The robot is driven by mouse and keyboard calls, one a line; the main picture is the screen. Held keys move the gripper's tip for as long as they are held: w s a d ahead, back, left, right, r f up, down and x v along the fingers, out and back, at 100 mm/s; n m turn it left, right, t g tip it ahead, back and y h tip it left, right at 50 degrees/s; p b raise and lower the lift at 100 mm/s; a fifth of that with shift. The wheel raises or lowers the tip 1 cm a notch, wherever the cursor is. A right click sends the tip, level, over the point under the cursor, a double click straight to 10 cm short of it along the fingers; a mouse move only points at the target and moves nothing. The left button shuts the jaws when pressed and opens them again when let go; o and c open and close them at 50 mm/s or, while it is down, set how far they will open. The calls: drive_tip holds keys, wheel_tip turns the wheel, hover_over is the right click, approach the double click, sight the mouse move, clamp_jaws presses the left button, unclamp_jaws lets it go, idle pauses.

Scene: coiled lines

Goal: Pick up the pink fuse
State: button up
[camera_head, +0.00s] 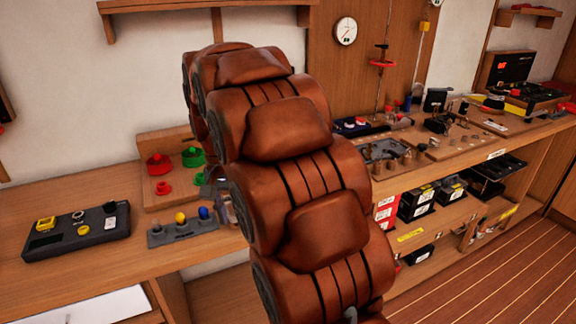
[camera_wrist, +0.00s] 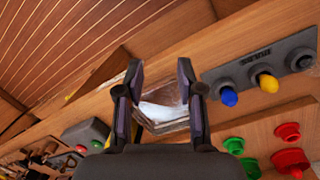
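I cannot pick out a pink fuse in either view. My gripper (camera_wrist: 161,72) shows in the wrist view with its two dark fingers spread wide apart. A clear container (camera_wrist: 164,112) with pale contents shows between and beyond the fingers, near the bench edge. I cannot tell whether the fingers touch it.
On the left bench are a dark box (camera_head: 77,232), a grey holder (camera_head: 183,232) with yellow and blue knobs, and a wooden board (camera_head: 180,160) with red and green pieces. The right bench (camera_head: 440,150) is crowded. Open floor (camera_head: 510,270) lies at the lower right.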

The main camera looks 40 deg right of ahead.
drive_tip(key=w+d+r+m+p, duration=0.25)
drive_tip(key=w+d+m, duration=0.35)
drive_tip(key=w+d, duration=0.65)
drive_tip(key=d+f+m+p, duration=0.1)
drive_tip(key=d+m, duration=0.1)
drive_tip(key=d, duration=0.4)
drive_tip(key=w+d+m+t+p, duration=0.1)
drive_tip(key=d+m+p, duration=0.1)
drive_tip(key=d, duration=0.4)
drive_tip(key=w+d+f+m+p, duration=0.1)
drive_tip(key=d+m+p, duration=0.1)
drive_tip(key=d, duration=0.4)
drive_tip(key=shift+d+f, duration=0.2)
drive_tip(key=shift+f, duration=0.1)
drive_tip(key=shift+s+a+f+p, duration=0.1)
drive_tip(key=shift+f+p, duration=0.5)
drive_tip(key=shift+f, duration=1.35)
drive_tip(key=shift+a+f+p, duration=0.1)
drive_tip(key=shift+f+p, duration=0.5)
drive_tip(key=shift+f, duration=1.3)
drive_tip(key=c, duration=0.6)
drive_tip(key=shift+r, duration=0.1)
drive_tip(key=shift+r+b, duration=1)
drive_tip(key=shift+r, duration=3.95)
